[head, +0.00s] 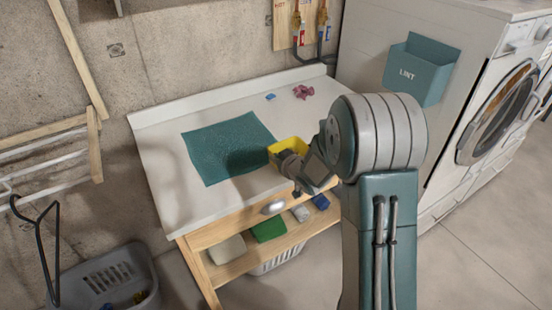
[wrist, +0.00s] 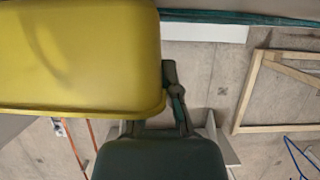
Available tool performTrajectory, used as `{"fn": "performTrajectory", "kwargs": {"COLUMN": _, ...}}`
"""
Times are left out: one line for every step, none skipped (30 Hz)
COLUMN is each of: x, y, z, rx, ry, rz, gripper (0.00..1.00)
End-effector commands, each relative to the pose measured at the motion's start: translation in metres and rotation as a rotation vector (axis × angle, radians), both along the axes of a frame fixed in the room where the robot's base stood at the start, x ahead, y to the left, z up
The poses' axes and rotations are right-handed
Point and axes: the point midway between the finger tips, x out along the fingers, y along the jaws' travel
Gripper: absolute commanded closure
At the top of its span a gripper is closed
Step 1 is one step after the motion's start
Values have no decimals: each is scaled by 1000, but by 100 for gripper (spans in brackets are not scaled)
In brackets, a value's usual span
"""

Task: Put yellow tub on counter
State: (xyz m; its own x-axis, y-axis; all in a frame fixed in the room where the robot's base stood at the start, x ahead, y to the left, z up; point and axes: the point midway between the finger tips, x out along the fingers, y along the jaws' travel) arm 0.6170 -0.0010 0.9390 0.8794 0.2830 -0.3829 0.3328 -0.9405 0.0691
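The yellow tub (head: 288,144) is at the front right part of the white counter (head: 168,188) in the head view, right of a teal cloth. It fills the upper left of the wrist view (wrist: 75,55). My gripper (head: 288,160) is at the tub's near side and appears shut on its wall. One finger (wrist: 170,80) lies against the tub's edge in the wrist view; the other finger is hidden. I cannot tell whether the tub's base touches the counter.
The teal cloth (head: 228,146) covers the counter's middle. A blue piece (head: 271,97) and a pink crumpled item (head: 303,91) lie towards the back. A lint bin (head: 421,68) hangs to the right. A grey basket (head: 105,280) stands at lower left. The counter's left end is clear.

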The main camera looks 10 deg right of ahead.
Motion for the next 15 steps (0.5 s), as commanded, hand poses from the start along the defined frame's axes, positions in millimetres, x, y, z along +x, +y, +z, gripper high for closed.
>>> {"fn": "performTrajectory", "kwargs": {"x": 0, "y": 1, "z": -2, "rx": -1, "ry": 0, "rz": 1, "gripper": 100}}
{"fn": "performTrajectory", "kwargs": {"x": 0, "y": 0, "z": -2, "rx": -1, "ry": -1, "rz": 2, "gripper": 100}}
{"fn": "performTrajectory", "kwargs": {"x": 0, "y": 0, "z": -2, "rx": 0, "ry": -1, "rz": 1, "gripper": 100}}
{"fn": "performTrajectory", "kwargs": {"x": 0, "y": 0, "z": -2, "rx": 0, "ry": -1, "rz": 1, "gripper": 100}}
{"fn": "performTrajectory", "kwargs": {"x": 0, "y": 0, "z": -2, "rx": 0, "ry": -1, "rz": 1, "gripper": 100}}
{"fn": "performTrajectory", "kwargs": {"x": 0, "y": 0, "z": -2, "rx": 0, "ry": 0, "rz": 1, "gripper": 100}}
{"fn": "performTrajectory", "kwargs": {"x": 0, "y": 0, "z": -2, "rx": 0, "ry": 0, "rz": 1, "gripper": 100}}
{"fn": "performTrajectory", "kwargs": {"x": 0, "y": 0, "z": -3, "rx": 0, "ry": 1, "rz": 1, "gripper": 100}}
{"fn": "performTrajectory", "kwargs": {"x": 0, "y": -1, "z": -4, "rx": 0, "ry": 1, "rz": 1, "gripper": 100}}
{"fn": "performTrajectory", "kwargs": {"x": 0, "y": -1, "z": -5, "rx": 1, "ry": 1, "rz": 0, "gripper": 100}}
{"fn": "performTrajectory", "kwargs": {"x": 0, "y": -1, "z": -6, "rx": 1, "ry": 2, "rz": 0, "gripper": 100}}
{"fn": "performTrajectory", "kwargs": {"x": 0, "y": -1, "z": -7, "rx": 1, "ry": 2, "rz": 0, "gripper": 100}}
{"fn": "performTrajectory", "kwargs": {"x": 0, "y": -1, "z": -7, "rx": 0, "ry": 3, "rz": 0, "gripper": 88}}
{"fn": "performTrajectory", "kwargs": {"x": 0, "y": -1, "z": -7, "rx": 0, "ry": 3, "rz": 0, "gripper": 75}}
{"fn": "performTrajectory", "kwargs": {"x": 0, "y": -1, "z": -7, "rx": 0, "ry": 3, "rz": 0, "gripper": 57}}
